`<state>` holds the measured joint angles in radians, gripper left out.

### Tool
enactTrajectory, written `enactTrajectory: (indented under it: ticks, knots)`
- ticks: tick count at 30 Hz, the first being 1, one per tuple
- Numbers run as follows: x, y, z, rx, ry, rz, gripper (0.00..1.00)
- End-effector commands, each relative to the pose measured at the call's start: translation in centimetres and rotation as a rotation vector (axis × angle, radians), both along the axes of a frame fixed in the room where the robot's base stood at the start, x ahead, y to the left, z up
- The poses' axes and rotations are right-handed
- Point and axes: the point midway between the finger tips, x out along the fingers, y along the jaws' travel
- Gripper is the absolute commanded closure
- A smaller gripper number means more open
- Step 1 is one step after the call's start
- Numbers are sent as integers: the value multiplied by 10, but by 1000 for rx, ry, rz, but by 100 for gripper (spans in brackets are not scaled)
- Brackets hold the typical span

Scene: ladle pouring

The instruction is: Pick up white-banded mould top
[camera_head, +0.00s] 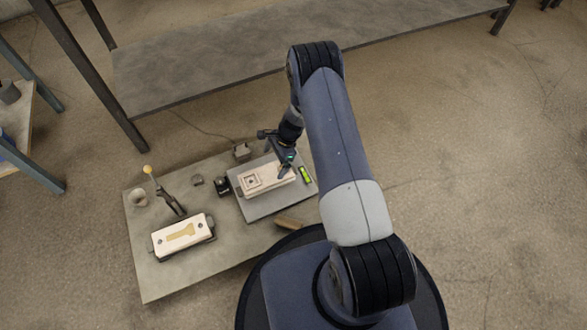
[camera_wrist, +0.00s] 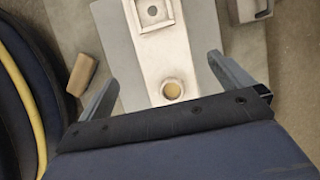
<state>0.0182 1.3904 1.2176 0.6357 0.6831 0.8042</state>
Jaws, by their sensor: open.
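A pale mould top (camera_head: 262,180) with a square recess and a round hole lies on a grey plate (camera_head: 250,214). It also shows in the wrist view (camera_wrist: 165,55), running between my fingers; I cannot make out a distinct white band. My gripper (camera_head: 286,164) is over its right end in the head view and hides part of it. In the wrist view my gripper (camera_wrist: 163,72) is open, one finger on each side of the mould top, with gaps and nothing held. A second mould piece (camera_head: 178,243) with a tan hollow lies at the front left.
A green level (camera_head: 305,175) lies on the plate's right side. A wooden block (camera_head: 288,223) lies near the board's front edge. A yellow-tipped handle (camera_head: 147,170), a small cup (camera_head: 138,196) and small dark items are at the left and back. A grey bench (camera_head: 200,70) stands behind.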

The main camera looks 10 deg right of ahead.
Motion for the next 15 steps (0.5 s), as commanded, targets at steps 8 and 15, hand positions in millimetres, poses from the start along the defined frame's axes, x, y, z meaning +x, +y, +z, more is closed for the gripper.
enactTrajectory:
  ticks: [8, 15]
  knots:
    - [1, 11, -25, 10, 5, -10, 0]
    - [0, 23, -53, 9, 3, -11, 0]
